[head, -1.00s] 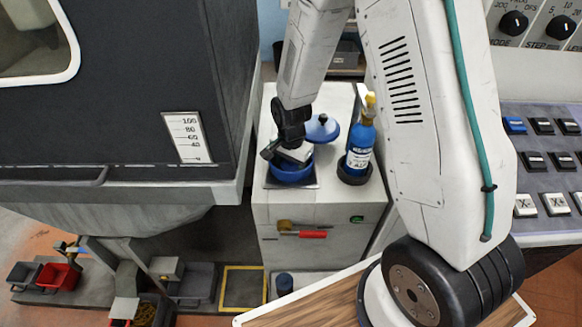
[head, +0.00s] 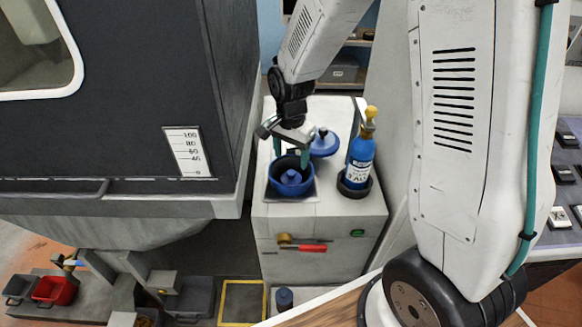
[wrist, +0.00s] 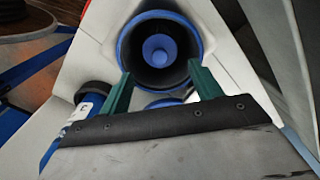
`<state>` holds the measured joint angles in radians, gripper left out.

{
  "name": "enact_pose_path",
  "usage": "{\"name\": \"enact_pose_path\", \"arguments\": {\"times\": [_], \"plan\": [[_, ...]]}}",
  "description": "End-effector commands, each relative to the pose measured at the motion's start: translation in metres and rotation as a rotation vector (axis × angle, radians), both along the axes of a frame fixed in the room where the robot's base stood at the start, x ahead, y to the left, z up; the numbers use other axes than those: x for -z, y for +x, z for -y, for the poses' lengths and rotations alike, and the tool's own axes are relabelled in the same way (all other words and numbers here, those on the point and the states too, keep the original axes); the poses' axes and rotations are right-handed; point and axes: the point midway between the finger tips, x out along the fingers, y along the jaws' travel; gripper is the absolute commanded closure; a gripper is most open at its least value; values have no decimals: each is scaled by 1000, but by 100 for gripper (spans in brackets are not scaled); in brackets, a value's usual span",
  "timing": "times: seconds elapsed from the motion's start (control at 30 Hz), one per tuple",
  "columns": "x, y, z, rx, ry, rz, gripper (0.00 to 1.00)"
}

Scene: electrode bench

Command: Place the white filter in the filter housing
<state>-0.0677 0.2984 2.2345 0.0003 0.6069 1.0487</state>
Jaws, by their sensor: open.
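The filter housing (head: 291,188) is a round blue cup with a dark inside and a blue round piece at its centre. It is set into the top of the white cabinet. It also shows in the wrist view (wrist: 199,40), beyond my fingertips. My gripper (head: 291,155) is open just above the housing. Its two green fingers also show spread apart in the wrist view (wrist: 161,82), with nothing between them. A blue lid (head: 325,148) with a dark knob lies behind the housing. I cannot see a white filter in either current view.
A blue bottle (head: 361,157) with a yellow cap stands in a dark ring right of the housing. A red-handled valve (head: 303,247) is on the cabinet (head: 325,213) front. A large dark machine (head: 110,130) stands close on the left. A red bin (head: 54,290) is at lower left.

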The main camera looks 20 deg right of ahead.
Motion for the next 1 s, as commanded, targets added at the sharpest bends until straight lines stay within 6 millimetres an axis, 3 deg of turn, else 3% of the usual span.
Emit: {"name": "enact_pose_path", "arguments": {"times": [0.33, 0.47, 0.7, 1.0], "plan": [[-24, -4, 1, -20, 1, 4, 36], [-57, -21, 5, -105, -1, 21, 36], [-138, -88, 16, -382, -10, 55, 36], [-199, -190, 27, -732, -37, 89, 36]]}}
